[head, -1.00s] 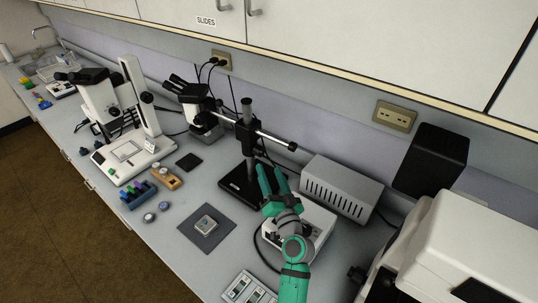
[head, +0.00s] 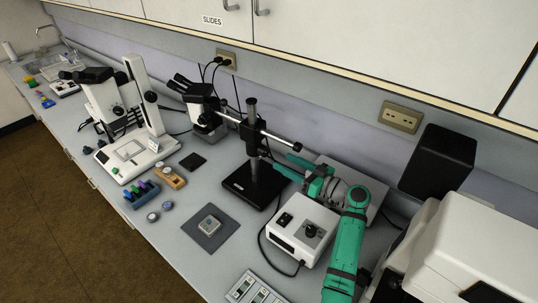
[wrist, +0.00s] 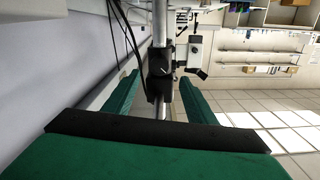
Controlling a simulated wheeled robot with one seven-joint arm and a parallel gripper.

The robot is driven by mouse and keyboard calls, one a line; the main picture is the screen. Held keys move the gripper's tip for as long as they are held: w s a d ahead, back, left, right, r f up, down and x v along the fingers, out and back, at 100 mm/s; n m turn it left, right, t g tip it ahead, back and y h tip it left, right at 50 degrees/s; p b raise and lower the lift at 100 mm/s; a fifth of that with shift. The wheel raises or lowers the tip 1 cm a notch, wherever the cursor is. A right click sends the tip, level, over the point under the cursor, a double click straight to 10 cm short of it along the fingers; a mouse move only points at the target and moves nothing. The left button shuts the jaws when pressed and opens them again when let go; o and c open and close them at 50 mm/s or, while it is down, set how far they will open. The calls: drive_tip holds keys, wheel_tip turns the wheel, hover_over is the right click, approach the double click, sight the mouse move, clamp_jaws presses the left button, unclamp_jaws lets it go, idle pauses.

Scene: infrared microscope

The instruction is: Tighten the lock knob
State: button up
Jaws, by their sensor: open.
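The boom stand has an upright post (head: 253,112) on a black base (head: 243,186), with a silver boom (head: 275,136) crossing it. A black clamp (head: 249,137) sits where they meet; I cannot tell the lock knob apart from it. My gripper (head: 281,162) is open and empty, its green fingers pointing left toward the post just below the boom. In the wrist view, the black clamp (wrist: 160,75) lies between and beyond the two open fingers, apart from them, along a silver rod (wrist: 161,25).
A white control box (head: 302,236) stands below my arm. A grey vented box is partly hidden behind it. The stereo microscope (head: 201,97) hangs at the boom's left side. A grey mat (head: 211,243) with a small block lies in front.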

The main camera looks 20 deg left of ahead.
sight(267, 152)
drive_tip(key=x, duration=0.7)
drive_tip(key=shift+w+a+f, duration=0.1)
drive_tip(key=shift+w+a, duration=0.1)
drive_tip(key=shift+a, duration=0.1)
drive_tip(key=c, duration=1)
